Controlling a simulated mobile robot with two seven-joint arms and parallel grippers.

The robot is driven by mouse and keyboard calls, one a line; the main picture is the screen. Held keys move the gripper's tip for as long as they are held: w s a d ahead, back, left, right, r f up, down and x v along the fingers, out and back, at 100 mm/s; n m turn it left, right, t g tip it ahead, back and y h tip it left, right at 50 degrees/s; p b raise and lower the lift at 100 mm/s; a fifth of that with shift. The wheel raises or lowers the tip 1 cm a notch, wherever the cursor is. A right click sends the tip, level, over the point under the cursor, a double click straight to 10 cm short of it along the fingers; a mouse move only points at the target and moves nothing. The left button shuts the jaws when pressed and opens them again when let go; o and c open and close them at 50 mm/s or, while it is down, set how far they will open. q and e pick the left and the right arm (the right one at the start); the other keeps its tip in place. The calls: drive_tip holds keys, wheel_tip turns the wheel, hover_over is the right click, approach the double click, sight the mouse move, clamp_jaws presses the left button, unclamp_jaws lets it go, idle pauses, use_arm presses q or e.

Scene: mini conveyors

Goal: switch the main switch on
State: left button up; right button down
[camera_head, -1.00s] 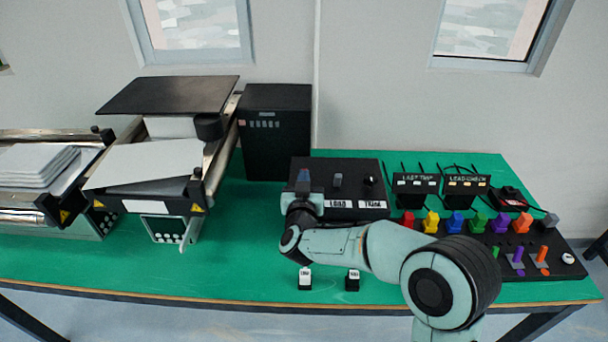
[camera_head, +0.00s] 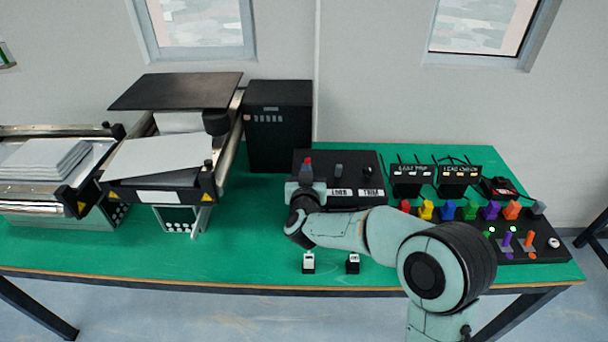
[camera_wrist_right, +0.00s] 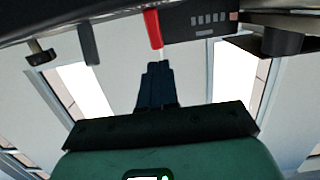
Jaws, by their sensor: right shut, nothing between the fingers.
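The black control box (camera_head: 345,164) stands on the green table with several toggle levers on top. Its leftmost lever, with a red handle (camera_head: 307,162), shows just above my right gripper (camera_head: 306,181). The red handle also shows in the right wrist view (camera_wrist_right: 153,28), just beyond the closed fingertips (camera_wrist_right: 158,68). My right gripper is shut and empty. I cannot tell whether it touches the lever. The label under the red lever is hidden by my gripper. My left gripper is not in view.
Grey levers with LOAD and TRIM labels (camera_head: 370,193) are beside the red one. Conveyors (camera_head: 160,185) stand at left.

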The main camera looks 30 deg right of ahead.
drive_tip(key=r+v, duration=0.1)
drive_tip(key=v, duration=0.9)
drive_tip(key=shift+r+b, duration=0.35)
drive_tip(key=shift+b, duration=0.05)
drive_tip(key=shift+w, duration=0.15)
